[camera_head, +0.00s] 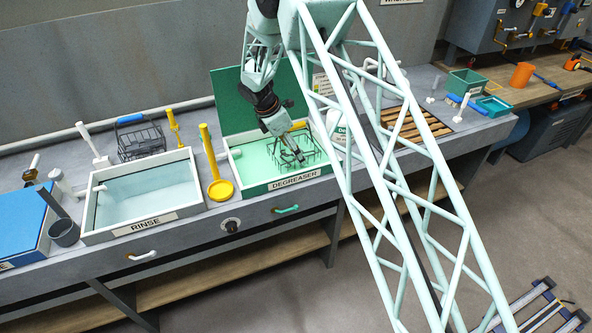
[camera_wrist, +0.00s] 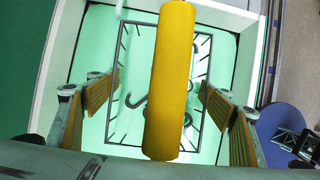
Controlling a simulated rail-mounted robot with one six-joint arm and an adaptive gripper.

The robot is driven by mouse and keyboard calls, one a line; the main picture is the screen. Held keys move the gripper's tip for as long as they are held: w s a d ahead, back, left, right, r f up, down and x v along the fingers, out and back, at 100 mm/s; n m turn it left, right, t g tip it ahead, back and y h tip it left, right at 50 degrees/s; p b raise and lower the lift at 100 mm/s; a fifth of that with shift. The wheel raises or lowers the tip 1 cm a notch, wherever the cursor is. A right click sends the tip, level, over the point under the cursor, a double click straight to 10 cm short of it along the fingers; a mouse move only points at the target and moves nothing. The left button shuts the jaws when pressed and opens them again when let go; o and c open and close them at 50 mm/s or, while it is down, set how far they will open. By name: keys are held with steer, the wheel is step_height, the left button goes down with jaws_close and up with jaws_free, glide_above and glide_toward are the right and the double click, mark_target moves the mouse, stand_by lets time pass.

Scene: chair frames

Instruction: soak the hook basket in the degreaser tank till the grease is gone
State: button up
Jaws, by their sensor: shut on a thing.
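The degreaser tank (camera_head: 283,186) is a white-rimmed tank of pale green liquid, labelled DEGREASER; its dark green lid (camera_head: 232,98) stands open behind it. The hook basket (camera_head: 312,150) is a dark wire basket in the tank, at least partly in the liquid. My gripper (camera_head: 290,152) reaches down into the tank and is shut on the basket. In the wrist view the basket's yellow handle (camera_wrist: 171,80) lies between the finger pads, and dark curved hooks show below it. Whether grease remains on them is too small to tell.
The rinse tank (camera_head: 150,195) stands left of the degreaser, with a yellow ladle-like tool (camera_head: 220,188) between them. A blue-handled wire basket (camera_head: 140,140) is behind the rinse tank. A wooden slatted rack (camera_head: 415,125) lies to the right, and a blue-topped tank (camera_head: 22,222) is far left.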

steer(key=shift+r+p, duration=3)
steer(key=shift+r, duration=2.7)
